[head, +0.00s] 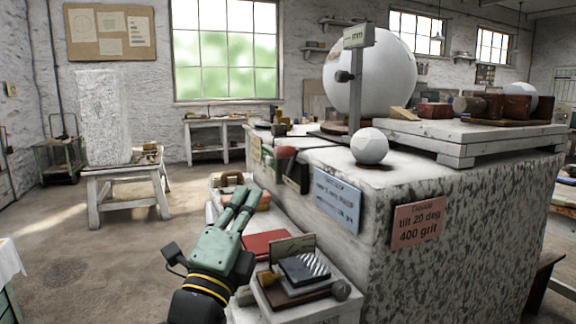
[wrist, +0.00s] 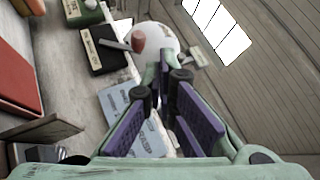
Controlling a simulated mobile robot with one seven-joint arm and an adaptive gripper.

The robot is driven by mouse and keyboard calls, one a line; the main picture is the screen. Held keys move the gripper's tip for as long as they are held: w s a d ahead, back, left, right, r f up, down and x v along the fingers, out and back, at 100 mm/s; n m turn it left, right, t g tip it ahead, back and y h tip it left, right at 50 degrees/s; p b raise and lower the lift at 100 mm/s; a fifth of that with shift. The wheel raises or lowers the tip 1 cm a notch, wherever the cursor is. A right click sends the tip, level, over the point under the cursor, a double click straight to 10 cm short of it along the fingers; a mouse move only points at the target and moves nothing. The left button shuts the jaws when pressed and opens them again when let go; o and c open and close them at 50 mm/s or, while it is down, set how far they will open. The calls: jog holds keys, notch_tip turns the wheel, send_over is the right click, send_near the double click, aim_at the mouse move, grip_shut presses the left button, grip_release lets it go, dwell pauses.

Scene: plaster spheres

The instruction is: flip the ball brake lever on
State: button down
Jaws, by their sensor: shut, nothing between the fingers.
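A lever with a red knob (head: 285,152) juts from a dark plate (head: 297,177) on the left side of the speckled stone bench. In the wrist view the red knob (wrist: 138,41) sits at the end of a grey bar, beside a black box with a pale label (wrist: 93,45). My gripper (head: 251,195) is shut and empty, in front of and below the lever, apart from it in the head view. In the wrist view the fingertips (wrist: 164,72) point toward the knob. The lever's on or off marking is too small to read.
The stone bench (head: 470,230) carries a small white ball (head: 370,146), a gauge post (head: 355,95) and a large white sphere (head: 385,75). Below my gripper a low shelf holds a red book (head: 267,244) and dark blocks (head: 304,269). A blue sign (head: 338,199) hangs right of the lever.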

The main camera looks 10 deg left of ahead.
jog(key=d+f+m+h, duration=0.1)
jog(key=w+d+f+m+g+h, duration=0.1)
jog(key=d, duration=0.1)
jog(key=w+d+f+m+g, duration=0.1)
jog(key=m, duration=0.1)
jog(key=shift+d+f+h, duration=0.15)
jog(key=shift+d+h, duration=0.15)
jog(key=shift+h, duration=0.1)
jog(key=p, duration=0.5)
send_near(297, 154)
jog(key=d, duration=0.3)
jog(key=w, duration=0.1)
jog(key=w+a+p, duration=0.1)
jog(key=w+r, duration=0.1)
jog(key=shift+w+a+r+p, duration=0.1)
jog(key=shift+w+a+p, duration=0.15)
jog(key=shift+a+p, duration=0.1)
jog(key=shift+a+r, duration=0.1)
jog(key=shift+r+g, duration=0.1)
jog(key=shift+g, duration=0.2)
